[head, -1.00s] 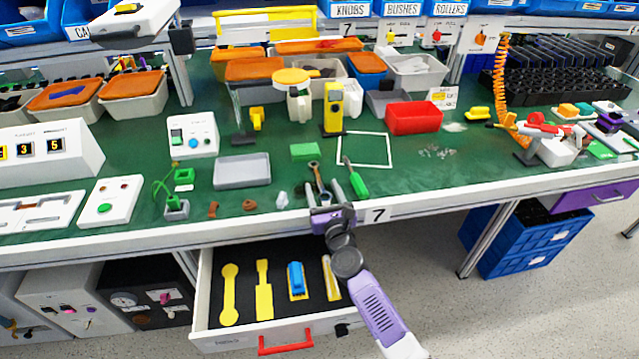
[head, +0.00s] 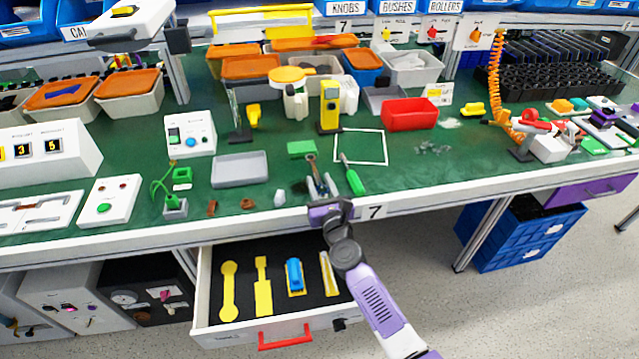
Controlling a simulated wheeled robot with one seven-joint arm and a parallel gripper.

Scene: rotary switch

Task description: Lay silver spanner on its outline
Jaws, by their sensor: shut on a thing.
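The silver spanner (head: 312,169) lies near the front edge of the green bench, its handle pointing toward me. My gripper (head: 322,187) reaches over the bench edge from below and is shut on the spanner's near end. The fingers partly hide that end. In the open drawer (head: 203,299) below, a black foam liner shows a yellow spanner-shaped outline (head: 228,291) at the far left, empty. Beside it is a yellow screwdriver-like outline (head: 263,287), also empty.
A green-handled screwdriver (head: 354,180) lies close right of my gripper. A grey tray (head: 240,169) stands to the left. The white-outlined square (head: 361,147) is empty.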

